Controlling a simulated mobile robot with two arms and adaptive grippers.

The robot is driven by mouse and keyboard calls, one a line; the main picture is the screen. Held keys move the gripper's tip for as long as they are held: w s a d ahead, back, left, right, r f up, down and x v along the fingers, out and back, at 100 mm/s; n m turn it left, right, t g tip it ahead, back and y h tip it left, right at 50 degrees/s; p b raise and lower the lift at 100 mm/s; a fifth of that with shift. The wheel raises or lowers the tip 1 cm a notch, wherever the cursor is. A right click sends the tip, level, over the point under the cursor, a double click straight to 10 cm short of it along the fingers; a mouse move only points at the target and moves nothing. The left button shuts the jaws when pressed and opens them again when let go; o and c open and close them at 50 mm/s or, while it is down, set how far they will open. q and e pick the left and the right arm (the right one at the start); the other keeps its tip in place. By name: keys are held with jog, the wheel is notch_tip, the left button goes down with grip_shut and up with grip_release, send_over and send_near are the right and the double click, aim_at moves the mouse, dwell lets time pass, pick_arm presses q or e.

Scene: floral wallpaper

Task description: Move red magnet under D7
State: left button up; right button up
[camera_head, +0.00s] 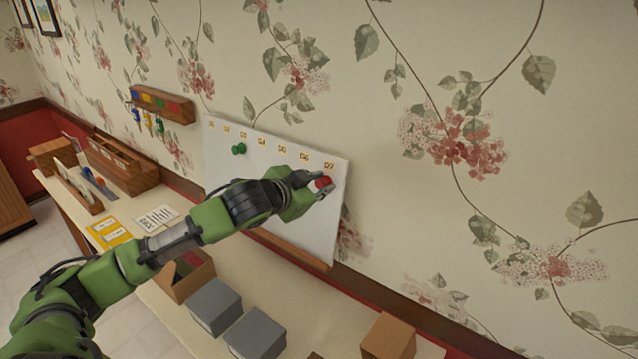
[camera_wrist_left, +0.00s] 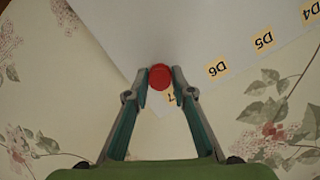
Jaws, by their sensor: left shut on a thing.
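The red magnet (camera_head: 323,184) is held at the whiteboard's right side, just below the D7 label (camera_head: 328,165). My left gripper (camera_head: 318,184) is shut on it. In the left wrist view the red magnet (camera_wrist_left: 160,78) sits between the fingertips of my left gripper (camera_wrist_left: 160,82) and partly covers the D7 label (camera_wrist_left: 170,97). The whiteboard (camera_head: 225,170) hangs on the wall with a row of labels along its top. I cannot tell whether the magnet touches the board. My right gripper is not in view.
A green magnet (camera_head: 239,148) is on the board under the D3 area. A wooden ledge (camera_head: 290,247) runs below the board. Grey boxes (camera_head: 214,305) and a brown box (camera_head: 389,337) stand on the table below. A key rack (camera_head: 163,104) hangs to the left.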

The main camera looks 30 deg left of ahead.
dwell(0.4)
pick_arm(q)
jog(key=o, duration=1.5)
jog(key=shift+o, duration=0.2)
jog(key=shift+v, duration=1.75)
jog(key=shift+b+v, duration=0.35)
jog(key=shift+v, duration=1.45)
